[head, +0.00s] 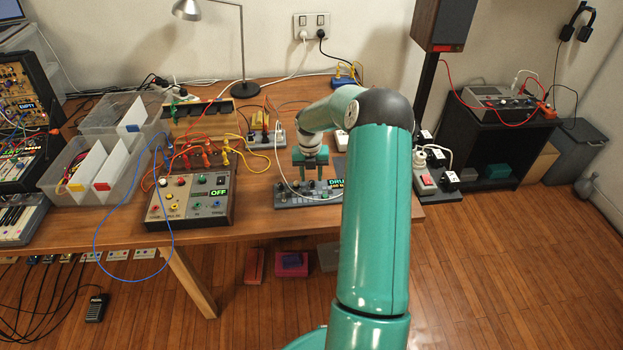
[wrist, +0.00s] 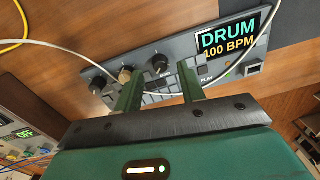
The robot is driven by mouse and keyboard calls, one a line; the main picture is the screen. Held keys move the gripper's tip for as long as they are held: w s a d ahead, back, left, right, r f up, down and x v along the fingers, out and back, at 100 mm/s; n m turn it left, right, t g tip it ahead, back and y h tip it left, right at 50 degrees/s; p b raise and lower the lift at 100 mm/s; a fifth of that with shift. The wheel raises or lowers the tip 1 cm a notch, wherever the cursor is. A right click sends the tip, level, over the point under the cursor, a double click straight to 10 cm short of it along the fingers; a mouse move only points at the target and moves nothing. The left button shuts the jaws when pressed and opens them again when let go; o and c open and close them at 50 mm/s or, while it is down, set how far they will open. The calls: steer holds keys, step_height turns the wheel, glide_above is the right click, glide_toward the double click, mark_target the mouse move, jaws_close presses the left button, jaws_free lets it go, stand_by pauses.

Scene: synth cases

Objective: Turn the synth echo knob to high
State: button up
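A grey drum machine (head: 290,197) lies on the table below my gripper. Its screen reads DRUM 100 BPM in the wrist view (wrist: 230,44). Its top has a dark knob (wrist: 97,86), a brass-coloured knob (wrist: 125,75) and another dark knob (wrist: 160,63). My gripper (head: 312,176) points down over this panel, fingers apart and nothing held between them. In the wrist view the fingertips (wrist: 159,72) appear close to the knobs; contact cannot be told. A control box (head: 190,200) with knobs and a screen reading OFF stands to the left. No echo label is legible.
A white cable (wrist: 75,50) crosses the drum machine near my fingers. Patch cables (head: 205,152) run above the control box. Clear bins (head: 85,178) and a modular synth (head: 18,95) stand at the left. Power strips (head: 437,178) lie at the right table edge.

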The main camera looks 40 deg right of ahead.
steer(key=shift+f, duration=1.05)
jaws_close()
